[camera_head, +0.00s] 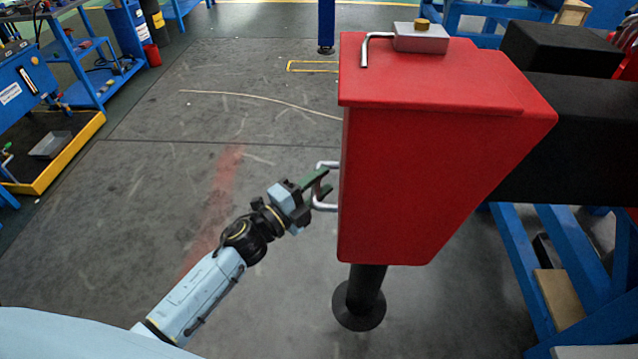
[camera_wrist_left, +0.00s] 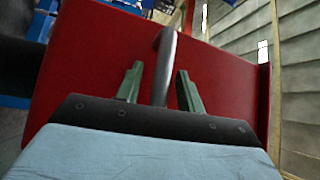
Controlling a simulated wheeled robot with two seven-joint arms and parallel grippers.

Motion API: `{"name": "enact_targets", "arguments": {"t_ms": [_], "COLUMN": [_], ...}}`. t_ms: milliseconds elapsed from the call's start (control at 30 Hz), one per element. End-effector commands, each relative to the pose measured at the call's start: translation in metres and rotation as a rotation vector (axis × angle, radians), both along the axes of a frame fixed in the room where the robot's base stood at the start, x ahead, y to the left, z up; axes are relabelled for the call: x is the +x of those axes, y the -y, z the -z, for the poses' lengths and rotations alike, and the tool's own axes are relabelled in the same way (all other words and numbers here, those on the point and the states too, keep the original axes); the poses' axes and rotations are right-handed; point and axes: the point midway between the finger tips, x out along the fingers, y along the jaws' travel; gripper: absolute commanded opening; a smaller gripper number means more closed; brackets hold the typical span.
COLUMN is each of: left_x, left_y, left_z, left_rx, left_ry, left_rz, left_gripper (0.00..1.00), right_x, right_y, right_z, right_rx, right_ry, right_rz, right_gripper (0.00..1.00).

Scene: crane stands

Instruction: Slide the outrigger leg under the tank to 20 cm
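The red tank (camera_head: 430,150) stands at the right of the head view, with a grey box and brass cap (camera_head: 421,24) on top. Below it a black leg (camera_head: 368,285) stands on a round foot (camera_head: 352,318) at the floor. A pale bar handle (camera_head: 322,207) sticks out from the tank's left side. My left gripper (camera_head: 324,183) is at this handle. In the left wrist view the handle bar (camera_wrist_left: 165,62) runs between the two green fingers (camera_wrist_left: 160,78), with a gap on both sides. The fingers are open. My right gripper is out of view.
A black beam (camera_head: 575,130) reaches the tank from the right, above a blue frame (camera_head: 545,265). A blue post (camera_head: 326,25) stands behind. Blue carts (camera_head: 88,65) and a yellow-edged tray (camera_head: 65,165) line the left. The grey floor (camera_head: 130,230) left of the tank is clear.

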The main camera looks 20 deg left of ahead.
Motion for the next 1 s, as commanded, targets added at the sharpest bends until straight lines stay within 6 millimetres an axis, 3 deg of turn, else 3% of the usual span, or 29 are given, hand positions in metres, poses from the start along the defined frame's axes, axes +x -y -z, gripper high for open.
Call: {"name": "enact_targets", "arguments": {"t_ms": [267, 700, 1000], "left_x": [-0.013, -0.094, -0.119], "left_y": [-0.006, -0.046, -0.059], "left_z": [0.003, 0.015, 0.017], "left_rx": [0.002, 0.0, 0.0], "left_ry": [-0.001, -0.003, 0.0], "left_rz": [0.001, -0.001, -0.001], "left_gripper": [0.38, 0.38, 0.38], "right_x": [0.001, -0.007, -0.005], "right_y": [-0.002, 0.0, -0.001], "right_z": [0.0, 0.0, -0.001], "right_rx": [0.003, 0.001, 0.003], "right_ry": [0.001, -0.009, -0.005], "right_rz": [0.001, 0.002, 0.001], "right_gripper": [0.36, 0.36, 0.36]}}
